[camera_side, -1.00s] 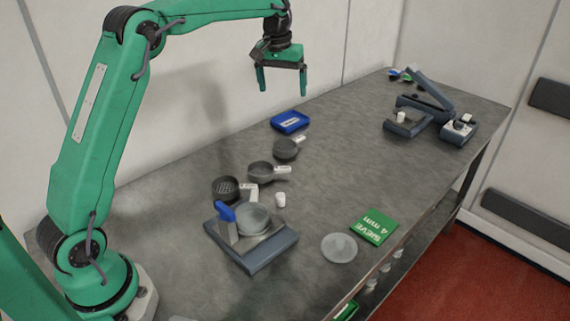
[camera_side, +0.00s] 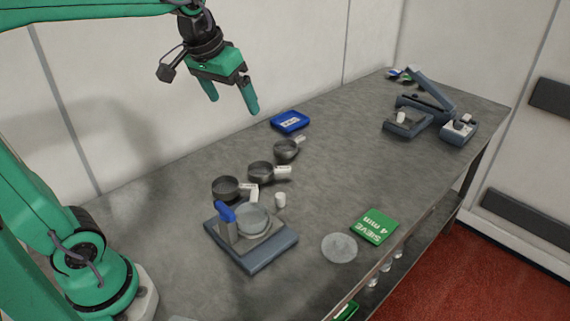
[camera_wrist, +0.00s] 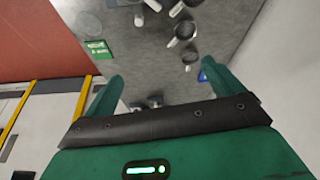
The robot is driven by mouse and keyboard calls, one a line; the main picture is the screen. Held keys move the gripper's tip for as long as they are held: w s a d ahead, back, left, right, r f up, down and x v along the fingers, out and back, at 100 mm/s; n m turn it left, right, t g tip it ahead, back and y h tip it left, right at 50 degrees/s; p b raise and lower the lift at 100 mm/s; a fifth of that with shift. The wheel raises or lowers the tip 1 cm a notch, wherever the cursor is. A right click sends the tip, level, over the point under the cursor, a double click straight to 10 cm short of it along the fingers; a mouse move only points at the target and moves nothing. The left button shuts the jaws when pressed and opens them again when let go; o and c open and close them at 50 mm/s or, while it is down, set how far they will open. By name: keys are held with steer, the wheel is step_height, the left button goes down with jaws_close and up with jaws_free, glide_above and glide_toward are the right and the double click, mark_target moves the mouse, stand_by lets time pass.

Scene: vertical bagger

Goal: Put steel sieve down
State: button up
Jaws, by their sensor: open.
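My gripper (camera_side: 232,105) is open and empty, high above the back edge of the table. Its two fingers also show spread apart in the wrist view (camera_wrist: 162,72). A round, flat grey disc (camera_side: 339,248) with a mesh-like face lies on the table beside the green card (camera_side: 375,227) marked "SIEVE 4 mm". It looks like the steel sieve, but it is too small to be sure. Both disc (camera_wrist: 90,23) and card (camera_wrist: 98,50) show at upper left in the wrist view. My gripper is well apart from them.
Several dark handled pans (camera_side: 260,171) stand in a row, with a blue tray (camera_side: 289,122) behind. A grey platform (camera_side: 265,257) bears a dish (camera_side: 252,219) and a blue-handled tool (camera_side: 226,213). A white cup (camera_side: 280,200) stands nearby. Grey devices (camera_side: 407,123) stand far right. The middle right is clear.

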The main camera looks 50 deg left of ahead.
steer(key=s+d+f+m, duration=0.1)
steer(key=s+f, duration=0.2)
steer(key=s, duration=0.3)
steer(key=s+d+f+m+t, duration=0.1)
steer(key=s+f, duration=0.2)
steer(key=s, duration=0.3)
steer(key=shift+s+d+f, duration=0.2)
steer(key=shift+s+f, duration=0.05)
steer(key=shift+s, duration=0.1)
